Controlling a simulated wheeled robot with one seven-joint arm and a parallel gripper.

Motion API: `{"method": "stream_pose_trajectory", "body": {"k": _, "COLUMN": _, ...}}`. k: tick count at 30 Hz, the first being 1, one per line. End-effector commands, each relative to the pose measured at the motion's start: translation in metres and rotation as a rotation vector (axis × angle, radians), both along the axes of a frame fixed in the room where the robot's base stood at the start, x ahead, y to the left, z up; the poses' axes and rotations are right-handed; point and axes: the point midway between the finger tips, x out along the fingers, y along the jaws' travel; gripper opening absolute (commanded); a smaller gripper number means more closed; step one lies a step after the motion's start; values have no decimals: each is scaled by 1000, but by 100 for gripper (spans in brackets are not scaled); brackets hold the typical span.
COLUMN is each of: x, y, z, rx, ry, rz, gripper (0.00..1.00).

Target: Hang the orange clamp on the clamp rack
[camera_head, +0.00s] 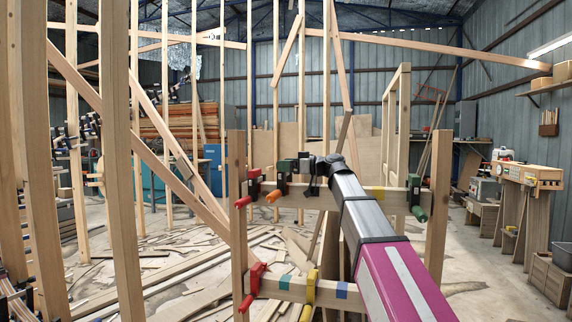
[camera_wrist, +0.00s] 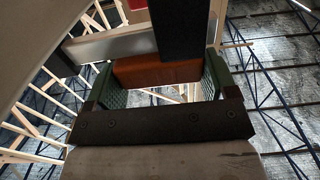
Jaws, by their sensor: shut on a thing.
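The clamp rack (camera_head: 342,193) is a wooden frame with two posts and two rails, in the middle of the head view. My gripper (camera_head: 304,166) is at its upper rail, left of the middle. In the wrist view its green-padded jaws (camera_wrist: 160,82) are shut on the orange clamp's body (camera_wrist: 155,70). In the head view the orange clamp (camera_head: 283,182) is upright at the upper rail, its orange handle low in front. It is right of a red clamp (camera_head: 252,188). I cannot tell whether it bears on the rail.
A dark green clamp (camera_head: 416,200) hangs at the upper rail's right end. A red clamp (camera_head: 252,286) and a yellow clamp (camera_head: 309,292) hang on the lower rail. The upper rail is clear around its yellow tape (camera_head: 375,192). Timber offcuts (camera_head: 190,275) litter the floor.

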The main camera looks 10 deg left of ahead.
Motion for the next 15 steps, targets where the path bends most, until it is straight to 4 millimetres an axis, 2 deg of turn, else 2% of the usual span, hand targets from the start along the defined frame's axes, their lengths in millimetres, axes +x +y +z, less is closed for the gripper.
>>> {"method": "stream_pose_trajectory", "body": {"k": 15, "x": 0, "y": 0, "z": -16, "rx": 2, "ry": 1, "rz": 0, "gripper": 29}}
